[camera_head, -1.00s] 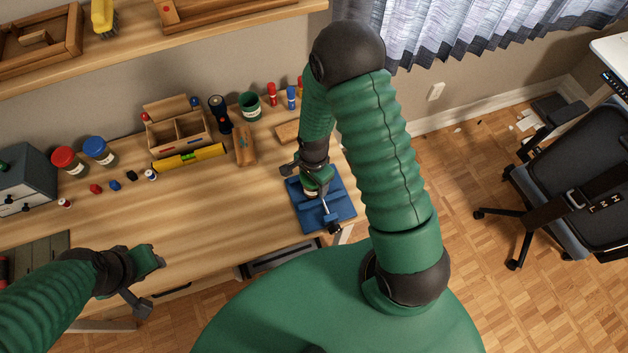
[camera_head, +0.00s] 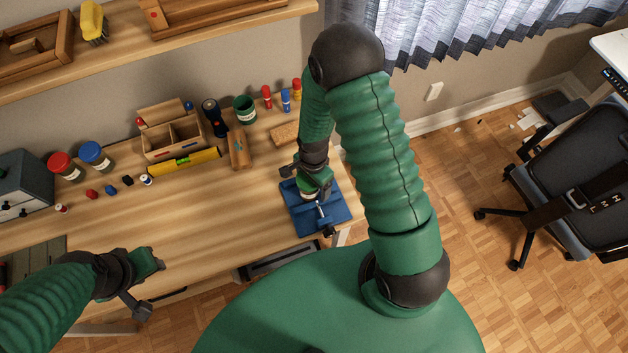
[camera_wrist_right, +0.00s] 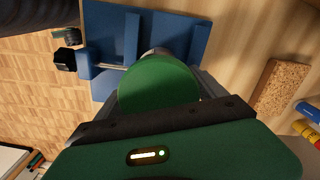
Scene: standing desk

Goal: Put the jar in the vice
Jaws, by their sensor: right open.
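The blue vice (camera_head: 337,206) lies at the right end of the desk. In the right wrist view, its blue plate and upright jaws (camera_wrist_right: 132,38) show at the top. A jar with a round green lid (camera_wrist_right: 158,84) stands at the vice. Its pale side shows only as a sliver between the two blue jaws, and I cannot tell whether they touch it. My right gripper (camera_head: 308,184) is open, with its dark fingers on either side of the lid. My left gripper (camera_head: 150,284) is open and empty over the desk's front left edge.
A cork block (camera_wrist_right: 277,88) lies beside the vice. The middle of the desk is clear. A shelf (camera_head: 110,60) overhangs the back.

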